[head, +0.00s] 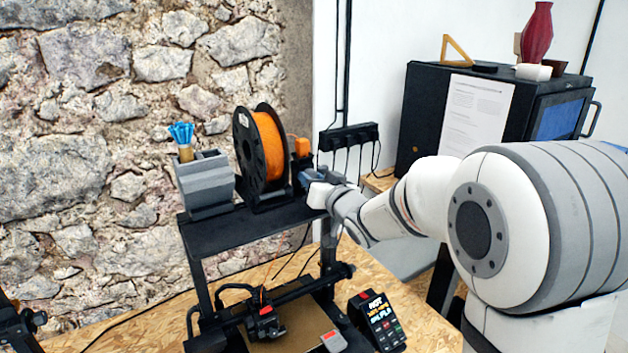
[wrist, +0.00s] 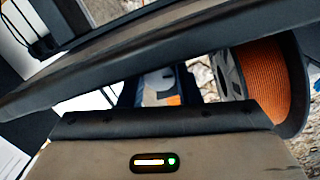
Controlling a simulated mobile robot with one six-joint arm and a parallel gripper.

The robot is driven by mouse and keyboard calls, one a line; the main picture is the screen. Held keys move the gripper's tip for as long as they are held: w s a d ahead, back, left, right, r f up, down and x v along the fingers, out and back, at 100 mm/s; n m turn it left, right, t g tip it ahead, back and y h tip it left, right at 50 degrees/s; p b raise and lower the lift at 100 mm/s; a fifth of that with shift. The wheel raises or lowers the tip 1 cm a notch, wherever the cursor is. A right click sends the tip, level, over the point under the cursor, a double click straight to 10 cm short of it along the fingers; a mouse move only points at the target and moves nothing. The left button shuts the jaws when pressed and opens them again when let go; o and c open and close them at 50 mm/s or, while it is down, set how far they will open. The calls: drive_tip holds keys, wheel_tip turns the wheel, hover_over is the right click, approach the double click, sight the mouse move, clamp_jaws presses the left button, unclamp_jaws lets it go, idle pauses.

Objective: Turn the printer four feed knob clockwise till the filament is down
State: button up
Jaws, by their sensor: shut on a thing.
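My gripper (head: 308,179) is at the right end of the printer's top shelf (head: 240,226), just right of the orange filament spool (head: 272,148). In the wrist view my gripper (wrist: 160,92) is shut on a small blue, grey and orange piece, which looks like the feed knob (wrist: 158,84). The fingers hide most of the knob, so its turn angle cannot be told. The spool also shows close on the right of the wrist view (wrist: 265,82). The print head (head: 264,322) hangs below the shelf. I cannot make out where the filament's end is.
A grey bin (head: 206,184) with blue-topped tools stands left of the spool. A small display (head: 378,318) sits right of the printer on the wood-chip table. A black cabinet (head: 455,110) stands behind my arm. A stone wall closes the back left.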

idle(0.5)
drive_tip(key=o, duration=1)
drive_tip(key=shift+c, duration=0.2)
drive_tip(key=b+v, duration=0.2)
drive_tip(key=v, duration=0.5)
drive_tip(key=shift+s+d, duration=0.25)
drive_tip(key=shift+s, duration=0.1)
